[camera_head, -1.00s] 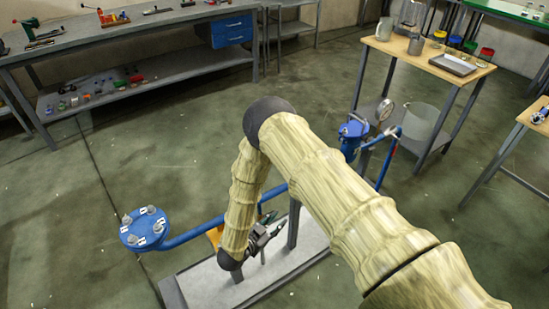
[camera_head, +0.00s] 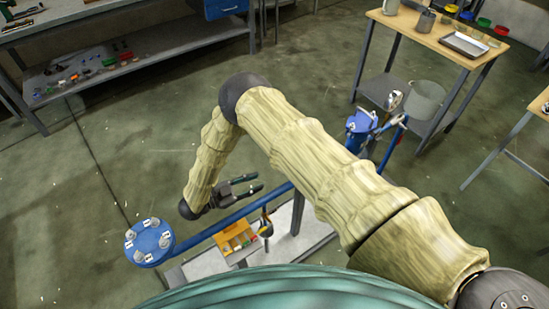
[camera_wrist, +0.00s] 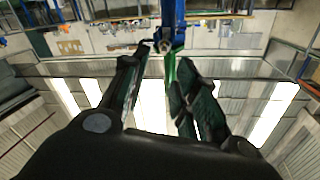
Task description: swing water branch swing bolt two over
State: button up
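A round blue flange (camera_head: 149,243) with several grey swing bolts (camera_head: 155,223) around its rim is at the left end of a blue pipe (camera_head: 230,219). White labels by the bolts are too small to read, so I cannot tell which is two. Another blue fitting (camera_head: 362,124) stands at the pipe's right end. I cannot tell which is the water branch. My gripper (camera_head: 258,183) is open and empty, to the right of the left flange and apart from it, fingers pointing right. In the wrist view its fingers (camera_wrist: 155,75) are spread, with a blue part (camera_wrist: 172,22) beyond them.
An orange tray (camera_head: 225,238) of small parts and a dark upright tool (camera_head: 265,227) sit on the pale bench (camera_head: 205,265) below my gripper. Floor left of the flange is clear.

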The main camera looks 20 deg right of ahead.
jog(key=w+d+p, duration=0.2)
jog(key=d+p, duration=0.2)
jog(key=d, duration=0.6)
jog(key=shift+w+d, duration=0.3)
jog(key=shift+w, duration=0.1)
jog(key=shift+c, duration=0.5)
grip_shut()
